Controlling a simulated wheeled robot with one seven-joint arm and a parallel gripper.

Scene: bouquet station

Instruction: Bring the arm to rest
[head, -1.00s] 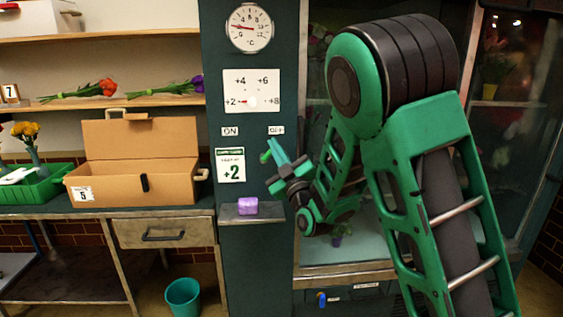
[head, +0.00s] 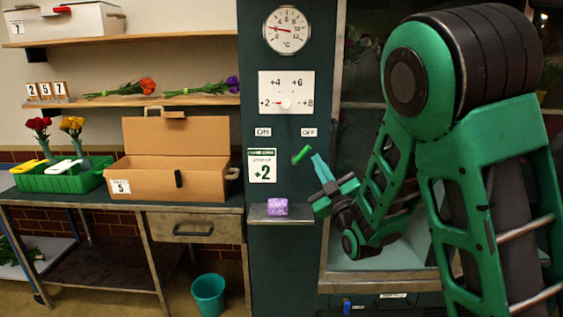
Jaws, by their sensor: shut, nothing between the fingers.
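My gripper (head: 310,161) is at the end of my folded green and black arm, right of the middle of the head view. Its fingers point up and to the left, in front of the dark green panel. It is shut and holds nothing. It is above and to the right of a small shelf (head: 300,219) that bears a purple block (head: 277,207), and apart from both. My arm hides much of the glass-fronted cabinet (head: 352,62) behind it.
A dial (head: 287,30), a temperature setting plate (head: 301,91) and a "+2" card (head: 262,166) are on the panel. At left, a workbench (head: 128,198) bears an open cardboard box (head: 160,182) and a green tray (head: 62,182). A teal bucket (head: 208,294) stands on the floor.

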